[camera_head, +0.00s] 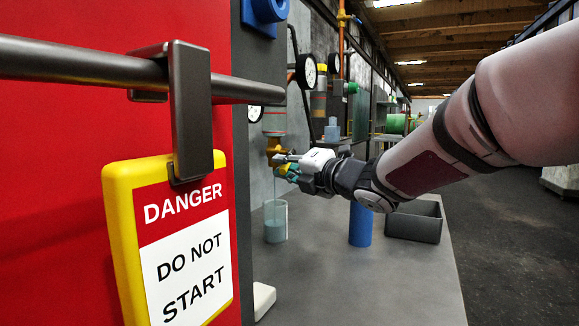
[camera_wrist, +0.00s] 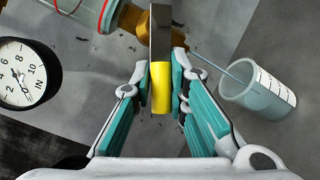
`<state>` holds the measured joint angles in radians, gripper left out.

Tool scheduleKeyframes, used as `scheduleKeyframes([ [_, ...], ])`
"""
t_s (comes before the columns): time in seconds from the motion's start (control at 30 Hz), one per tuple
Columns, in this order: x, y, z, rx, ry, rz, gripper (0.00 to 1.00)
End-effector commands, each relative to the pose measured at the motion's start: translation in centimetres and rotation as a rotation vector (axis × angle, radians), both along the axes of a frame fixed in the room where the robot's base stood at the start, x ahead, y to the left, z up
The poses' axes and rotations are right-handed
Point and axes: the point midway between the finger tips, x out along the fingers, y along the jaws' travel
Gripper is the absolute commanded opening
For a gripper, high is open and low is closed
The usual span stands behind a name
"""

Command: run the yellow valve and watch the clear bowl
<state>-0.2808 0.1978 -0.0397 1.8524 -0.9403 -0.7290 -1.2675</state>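The valve has a brass body (camera_head: 274,147), also in the wrist view (camera_wrist: 128,20), with a dark lever ending in a yellow grip (camera_wrist: 161,90). My gripper (camera_head: 285,168) is at the valve. In the wrist view my gripper's teal fingers (camera_wrist: 162,92) are shut on the yellow grip, one on each side. The clear bowl (camera_head: 275,221) is a cup-like vessel standing upright on the bench below the valve. It holds some bluish liquid. In the wrist view, a thin pale stream (camera_wrist: 222,71) runs from the valve into the clear bowl (camera_wrist: 258,95), which has marks on its side.
A blue cylinder (camera_head: 361,224) and an open grey bin (camera_head: 414,220) stand on the grey bench (camera_head: 365,285), right of the bowl. A red panel with a yellow-edged danger sign (camera_head: 185,240) fills the left. A round gauge (camera_wrist: 22,75) is left in the wrist view.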

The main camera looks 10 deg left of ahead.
Motion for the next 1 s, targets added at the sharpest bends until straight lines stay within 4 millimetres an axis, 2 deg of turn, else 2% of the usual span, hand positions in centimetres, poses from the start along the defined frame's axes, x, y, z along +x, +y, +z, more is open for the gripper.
scheduleKeyframes([
  [0.37, 0.0, 0.0, 0.4, 0.011, 0.033, 0.0, 0.0],
  [1.0, -0.3, 0.0, 2.0, 0.11, 0.307, -0.002, 0.0],
])
